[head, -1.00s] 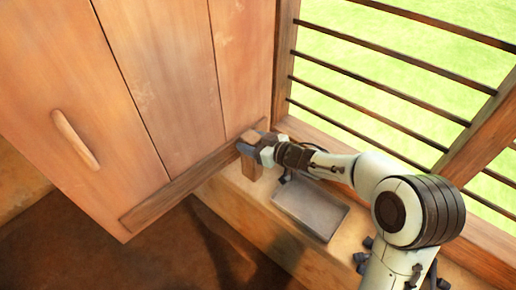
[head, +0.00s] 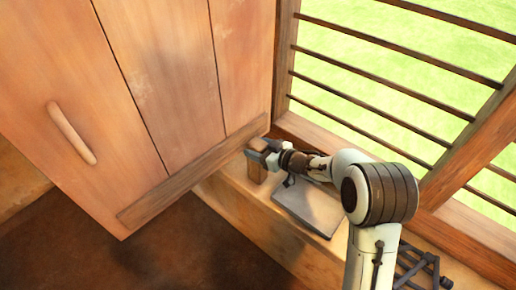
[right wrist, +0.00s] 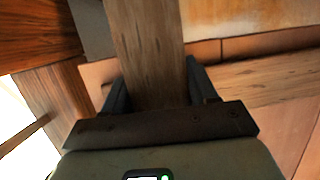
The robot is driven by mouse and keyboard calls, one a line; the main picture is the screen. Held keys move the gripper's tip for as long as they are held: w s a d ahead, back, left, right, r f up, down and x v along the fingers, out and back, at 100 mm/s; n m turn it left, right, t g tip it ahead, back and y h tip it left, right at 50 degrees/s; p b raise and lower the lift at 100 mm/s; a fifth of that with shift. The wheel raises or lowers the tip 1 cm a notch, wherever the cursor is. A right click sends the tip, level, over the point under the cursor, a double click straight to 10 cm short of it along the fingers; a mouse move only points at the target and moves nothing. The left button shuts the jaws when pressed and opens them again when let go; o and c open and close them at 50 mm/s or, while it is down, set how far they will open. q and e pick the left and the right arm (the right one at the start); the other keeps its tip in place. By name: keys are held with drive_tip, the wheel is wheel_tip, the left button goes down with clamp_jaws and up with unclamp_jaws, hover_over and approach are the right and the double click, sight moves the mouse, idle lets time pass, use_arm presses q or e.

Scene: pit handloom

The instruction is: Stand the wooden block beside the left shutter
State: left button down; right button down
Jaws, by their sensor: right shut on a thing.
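The wooden block (head: 257,173) is upright above the window sill, just right of the shutter's lower rail. I cannot tell whether its foot touches the sill. My right gripper (head: 259,155) is shut on its upper part. In the right wrist view the block (right wrist: 148,45) runs up from between the two dark fingers (right wrist: 155,88). The left shutter (head: 165,75), of wide wooden boards with a pale handle (head: 72,133), stands at the left. The gap between block and shutter looks small. My left gripper is not in view.
A flat grey slab (head: 309,207) lies on the sill (head: 250,212) just right of the block. Dark metal pieces (head: 420,268) lie farther along it. Horizontal window bars (head: 390,68) stand behind. Dark floor lies below at the left.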

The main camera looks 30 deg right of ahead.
drive_tip(key=shift+f, duration=0.15)
drive_tip(key=shift+c, duration=1.6)
unclamp_jaws()
drive_tip(key=shift+r, duration=0.25)
drive_tip(key=p+v, duration=0.1)
drive_tip(key=v, duration=1.1)
drive_tip(key=shift+s+a+f, duration=0.1)
drive_tip(key=shift+a+f, duration=0.05)
